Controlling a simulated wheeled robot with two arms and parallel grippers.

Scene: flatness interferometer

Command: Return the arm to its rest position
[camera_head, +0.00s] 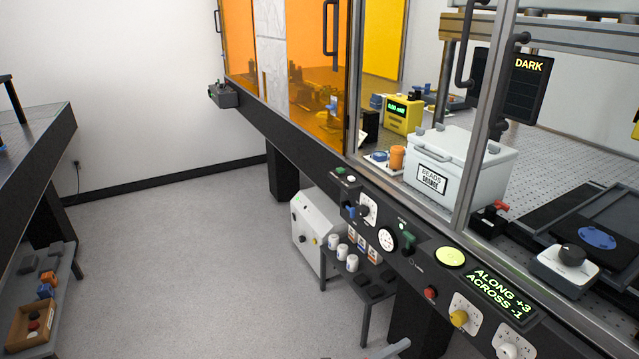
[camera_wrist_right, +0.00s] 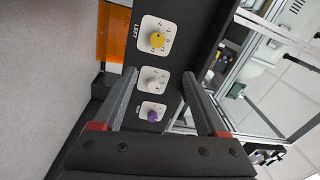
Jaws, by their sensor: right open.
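My right gripper (camera_wrist_right: 159,76) is open, with its two grey fingers spread and nothing between them. In the right wrist view it faces the dark front panel (camera_wrist_right: 175,62). Between and beyond the fingers show a yellow knob (camera_wrist_right: 157,40), a white knob (camera_wrist_right: 153,84) and a purple knob (camera_wrist_right: 152,115), each on a white plate. I cannot tell how far the fingers are from the panel, but no finger grips a knob. A small grey piece at the bottom edge of the head view may be part of my right arm. My left gripper is not in view.
The front panel carries the yellow knob (camera_head: 459,318), a white knob (camera_head: 507,351) and a lit display (camera_head: 485,289) reading "ALONG +3 ACROSS -1". A stool with white jars (camera_head: 352,262) stands below it. The grey floor (camera_head: 210,260) at left is clear.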

